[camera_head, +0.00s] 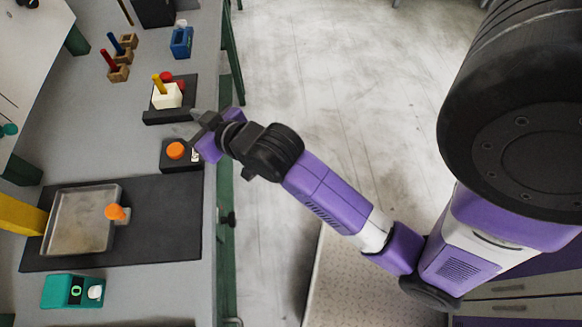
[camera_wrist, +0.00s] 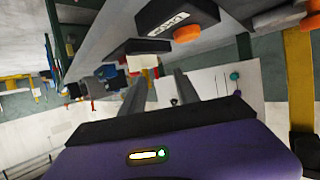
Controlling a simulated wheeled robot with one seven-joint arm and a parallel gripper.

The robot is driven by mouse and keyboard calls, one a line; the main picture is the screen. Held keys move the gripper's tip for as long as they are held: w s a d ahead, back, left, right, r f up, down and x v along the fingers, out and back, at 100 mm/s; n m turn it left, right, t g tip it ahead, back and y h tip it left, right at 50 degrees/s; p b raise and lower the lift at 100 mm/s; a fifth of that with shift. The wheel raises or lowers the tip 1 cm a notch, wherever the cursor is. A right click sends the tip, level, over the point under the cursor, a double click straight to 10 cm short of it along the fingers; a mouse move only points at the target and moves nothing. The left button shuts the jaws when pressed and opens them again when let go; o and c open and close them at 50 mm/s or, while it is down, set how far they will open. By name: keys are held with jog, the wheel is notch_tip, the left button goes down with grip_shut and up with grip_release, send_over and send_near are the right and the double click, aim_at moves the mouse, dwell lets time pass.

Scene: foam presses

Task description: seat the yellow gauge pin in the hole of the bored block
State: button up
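The yellow gauge pin (camera_head: 157,82) stands at the cream block (camera_head: 168,97), rising from its top with a lean like the other pins' in the head view. I cannot tell whether it is fully down in a hole or partly behind the block. The block sits on a dark base (camera_head: 182,113) with red parts behind it. It also shows in the wrist view as a pale block (camera_wrist: 142,62). My gripper (camera_head: 197,117) is off the base's front right corner, apart from block and pin. Its fingers (camera_wrist: 160,92) are spread with nothing held between them.
A black box with an orange button (camera_head: 175,150) sits close to my gripper. Wooden blocks (camera_head: 119,73) hold a red and a blue pin, beside a blue fixture (camera_head: 181,42). A metal tray (camera_head: 80,243) lies on a dark mat. A teal box (camera_head: 60,291) is nearer.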

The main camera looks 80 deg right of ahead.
jog(key=s+a+f+n+t+y, duration=0.1)
jog(key=s+a+f+n+y, duration=0.15)
jog(key=s+a, duration=1)
jog(key=s+a+r+n+y, duration=0.1)
jog(key=s+r, duration=0.1)
jog(key=s, duration=0.4)
jog(key=s+a+r+y, duration=0.1)
jog(key=s, duration=0.6)
jog(key=shift+s+r+n+t, duration=0.3)
jog(key=shift+r+n+t, duration=0.05)
jog(key=shift+r+t, duration=0.05)
